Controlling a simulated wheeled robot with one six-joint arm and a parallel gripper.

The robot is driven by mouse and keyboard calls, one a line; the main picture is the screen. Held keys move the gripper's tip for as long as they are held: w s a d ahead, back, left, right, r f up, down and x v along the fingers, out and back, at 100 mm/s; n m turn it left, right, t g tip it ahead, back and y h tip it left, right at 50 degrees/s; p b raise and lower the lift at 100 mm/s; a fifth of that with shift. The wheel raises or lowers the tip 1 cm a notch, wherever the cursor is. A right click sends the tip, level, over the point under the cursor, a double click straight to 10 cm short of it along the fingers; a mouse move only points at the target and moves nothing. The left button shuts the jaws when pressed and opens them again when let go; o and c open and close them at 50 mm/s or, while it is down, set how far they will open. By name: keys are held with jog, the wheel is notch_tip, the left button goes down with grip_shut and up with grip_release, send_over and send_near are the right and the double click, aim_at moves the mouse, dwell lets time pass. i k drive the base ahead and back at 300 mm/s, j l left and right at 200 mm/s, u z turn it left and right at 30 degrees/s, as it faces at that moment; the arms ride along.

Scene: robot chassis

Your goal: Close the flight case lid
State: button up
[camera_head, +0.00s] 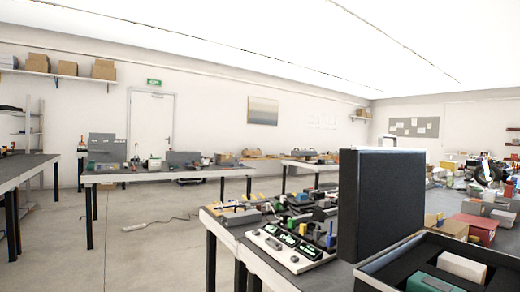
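The flight case stands open at the lower right on a table. Its dark lid (380,208) stands about upright, with its dark face towards the right front. A small pale metal loop (389,138) shows at the lid's top edge. The case base (372,268) has a light metal rim and dark lining, and the picture's bottom and right edges cut it off. A green block (432,284) and a whitish block (462,266) lie inside. My gripper is not in view, so its place relative to the lid cannot be told.
Left of the case, a black panel (290,243) with green-lit parts and several small items crowd the table. Red and tan boxes (474,228) stand behind the case. Open floor (150,250) lies left, with a power strip (145,225) and other workbenches beyond.

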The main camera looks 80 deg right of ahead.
aim_at(381, 200)
jog(key=i+l+z, duration=0.2)
jog(key=i+z, duration=0.25)
jog(key=i+l+z, duration=0.15)
jog(key=z, duration=0.3)
jog(key=i+z, duration=0.45)
jog(key=i+j+z, duration=0.25)
jog(key=z, duration=0.2)
jog(key=i+z, duration=0.45)
jog(key=i, duration=0.4)
jog(key=i+j+z, duration=0.15)
jog(key=i+z, duration=0.25)
jog(key=i, duration=0.45)
jog(key=i+z, duration=0.2)
jog(key=z, duration=2.7)
